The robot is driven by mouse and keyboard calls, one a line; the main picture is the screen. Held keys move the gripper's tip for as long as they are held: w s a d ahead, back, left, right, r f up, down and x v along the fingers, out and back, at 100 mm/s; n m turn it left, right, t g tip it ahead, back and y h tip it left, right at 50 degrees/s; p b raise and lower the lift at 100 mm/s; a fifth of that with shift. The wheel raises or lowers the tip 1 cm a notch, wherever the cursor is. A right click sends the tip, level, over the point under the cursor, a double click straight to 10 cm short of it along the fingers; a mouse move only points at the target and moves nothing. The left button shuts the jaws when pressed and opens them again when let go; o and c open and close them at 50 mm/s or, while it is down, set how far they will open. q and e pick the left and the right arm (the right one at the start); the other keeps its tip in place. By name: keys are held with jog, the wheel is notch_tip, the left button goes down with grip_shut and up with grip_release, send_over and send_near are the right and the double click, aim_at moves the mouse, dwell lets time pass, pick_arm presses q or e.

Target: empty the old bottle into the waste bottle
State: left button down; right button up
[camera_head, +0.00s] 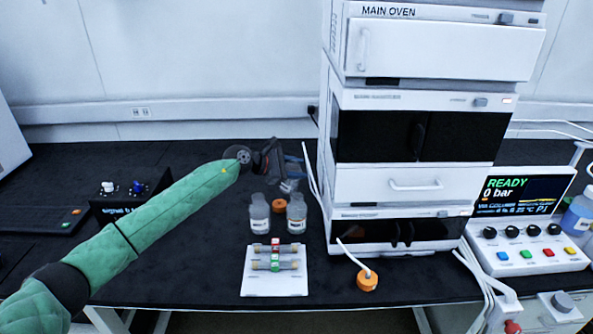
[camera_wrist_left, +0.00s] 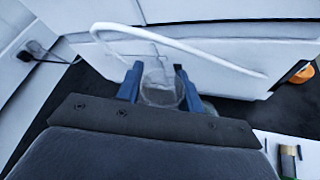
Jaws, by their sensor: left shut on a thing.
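My left gripper (camera_head: 289,180) reaches in from the left above two clear bottles on the black bench. Its blue fingers (camera_wrist_left: 158,88) are shut on a clear glass bottle (camera_wrist_left: 161,86), which shows between them in the left wrist view. In the head view, the held bottle is small and partly covered by the fingers; its tilt is hard to tell. Just below stands a clear bottle with an orange-marked label (camera_head: 297,214). A similar labelled bottle (camera_head: 260,214) stands to its left. I cannot tell which is the waste bottle. My right gripper is not in view.
An orange cap (camera_head: 279,205) lies between the standing bottles. A white column rack (camera_head: 275,285) lies in front. The oven stack (camera_head: 385,184) rises close to the right, with white tubing (camera_head: 312,180) beside it.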

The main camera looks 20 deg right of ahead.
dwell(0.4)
pick_arm(q)
jog(key=shift+b, duration=0.55)
jog(key=shift+s+d+r+m+t, duration=0.1)
jog(key=shift+r+m+t, duration=0.05)
jog(key=shift+m+t, duration=0.2)
jog(key=shift+b, duration=0.35)
jog(key=shift+b, duration=0.35)
jog(key=shift+m+b, duration=0.35)
jog(key=shift+r, duration=0.15)
